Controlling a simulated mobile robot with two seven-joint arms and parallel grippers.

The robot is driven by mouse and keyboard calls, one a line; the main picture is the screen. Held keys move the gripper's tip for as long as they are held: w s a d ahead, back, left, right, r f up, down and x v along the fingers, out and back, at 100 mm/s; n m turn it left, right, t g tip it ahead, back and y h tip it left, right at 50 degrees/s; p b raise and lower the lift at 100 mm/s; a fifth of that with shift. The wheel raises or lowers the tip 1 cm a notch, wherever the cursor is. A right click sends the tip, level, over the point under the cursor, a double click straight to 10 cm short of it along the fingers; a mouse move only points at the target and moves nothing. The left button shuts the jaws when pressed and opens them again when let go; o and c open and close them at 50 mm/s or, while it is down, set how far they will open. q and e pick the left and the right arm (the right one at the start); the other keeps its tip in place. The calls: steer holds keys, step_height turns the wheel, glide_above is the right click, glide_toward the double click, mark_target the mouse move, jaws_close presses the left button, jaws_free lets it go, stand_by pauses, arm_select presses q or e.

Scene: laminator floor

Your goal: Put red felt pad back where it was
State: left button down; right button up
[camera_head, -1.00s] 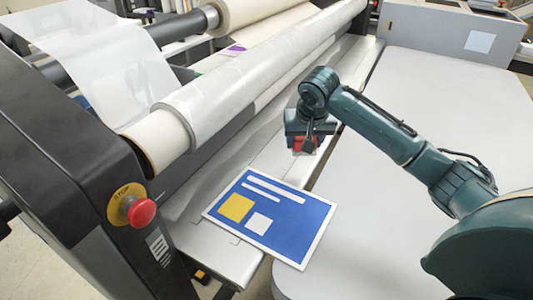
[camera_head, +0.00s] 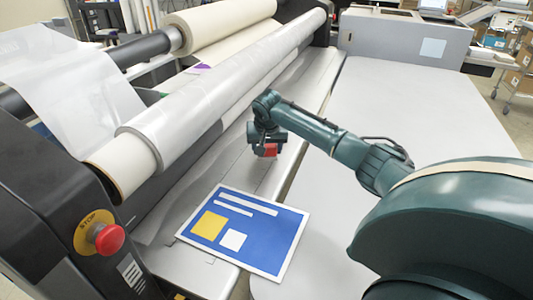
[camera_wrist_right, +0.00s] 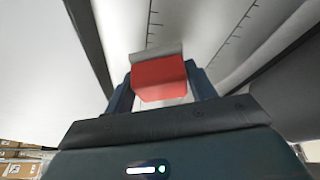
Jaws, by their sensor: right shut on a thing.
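The red felt pad (camera_head: 269,150) is a small red block with a grey layer along one side. It shows large between the fingers in the right wrist view (camera_wrist_right: 159,80). My right gripper (camera_head: 267,149) is shut on it and holds it over the laminator's grey feed table (camera_head: 225,165), beyond the blue printed sheet. In the right wrist view my right gripper (camera_wrist_right: 160,88) has one finger on each side of the pad. I cannot tell how high the pad is above the surface. My left gripper is not in view.
A blue sheet with yellow and white squares (camera_head: 262,249) lies on the feed table's near end. The large laminator roller (camera_head: 230,85) runs along the left. A red stop button (camera_head: 107,238) is on the near side housing. The wide grey table (camera_head: 410,110) at right is bare.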

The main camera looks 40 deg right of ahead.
steer(key=shift+f, duration=1.25)
steer(key=o, duration=1)
steer(key=shift+f, duration=0.1)
steer(key=shift+c, duration=0.2)
steer(key=v, duration=1.2)
steer(key=shift+b, duration=0.35)
steer(key=shift+a, duration=0.1)
